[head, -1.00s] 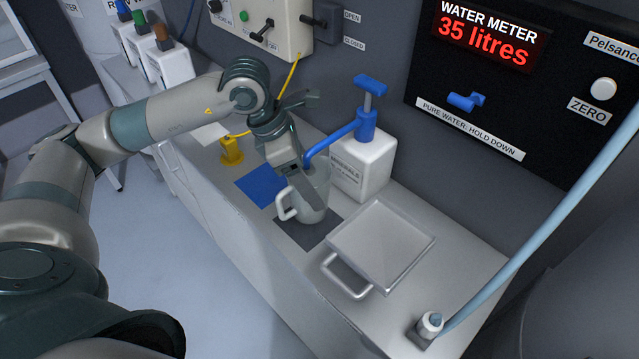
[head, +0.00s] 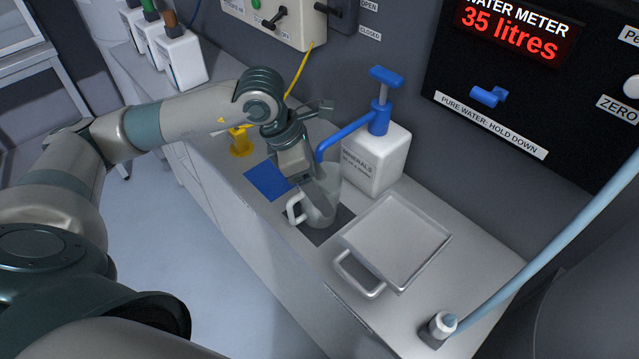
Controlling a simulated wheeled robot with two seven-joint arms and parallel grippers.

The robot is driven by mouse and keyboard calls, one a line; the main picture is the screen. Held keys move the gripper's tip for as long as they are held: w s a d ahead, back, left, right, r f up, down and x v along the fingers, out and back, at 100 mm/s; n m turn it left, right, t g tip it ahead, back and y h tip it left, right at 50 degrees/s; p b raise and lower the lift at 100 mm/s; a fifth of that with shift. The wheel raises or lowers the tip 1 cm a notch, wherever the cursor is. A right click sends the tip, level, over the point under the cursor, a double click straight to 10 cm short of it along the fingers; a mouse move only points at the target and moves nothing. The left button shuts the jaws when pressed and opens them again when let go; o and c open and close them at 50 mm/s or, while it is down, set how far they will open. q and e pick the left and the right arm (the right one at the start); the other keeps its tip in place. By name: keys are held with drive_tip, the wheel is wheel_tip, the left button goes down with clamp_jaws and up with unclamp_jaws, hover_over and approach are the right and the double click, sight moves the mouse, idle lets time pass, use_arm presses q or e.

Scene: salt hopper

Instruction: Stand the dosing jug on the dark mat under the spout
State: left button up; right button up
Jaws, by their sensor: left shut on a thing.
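The dosing jug (head: 326,205), pale and translucent with a white handle (head: 293,209), is upright at the dark mat (head: 318,235) on the bench. It covers part of the mat; I cannot tell whether its base touches it. My left gripper (head: 322,192) comes down over the jug and is shut on it, at its wall. My right gripper is not in view.
A grey square tray with a handle (head: 395,240) lies right of the mat. A blue mat (head: 268,181) and a yellow fitting (head: 241,141) are to the left. A light blue hose (head: 530,265) meets a fitting at the bench's near right end.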

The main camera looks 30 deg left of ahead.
use_arm(q)
drive_tip(key=shift+f, duration=0.2)
drive_tip(key=o, duration=0.7)
drive_tip(key=shift+w+a+f, duration=0.1)
drive_tip(key=shift+c, duration=0.2)
drive_tip(key=o, duration=0.4)
drive_tip(key=shift+a, duration=0.1)
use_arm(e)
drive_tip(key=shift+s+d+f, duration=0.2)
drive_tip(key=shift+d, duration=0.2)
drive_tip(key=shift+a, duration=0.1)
use_arm(q)
drive_tip(key=shift+r+p, duration=0.3)
drive_tip(key=b+v, duration=0.2)
drive_tip(key=v, duration=0.4)
drive_tip(key=shift+w+b, duration=0.1)
drive_tip(key=shift+b, duration=0.3)
drive_tip(key=shift+b+v, duration=0.6)
drive_tip(key=shift+v, duration=2.35)
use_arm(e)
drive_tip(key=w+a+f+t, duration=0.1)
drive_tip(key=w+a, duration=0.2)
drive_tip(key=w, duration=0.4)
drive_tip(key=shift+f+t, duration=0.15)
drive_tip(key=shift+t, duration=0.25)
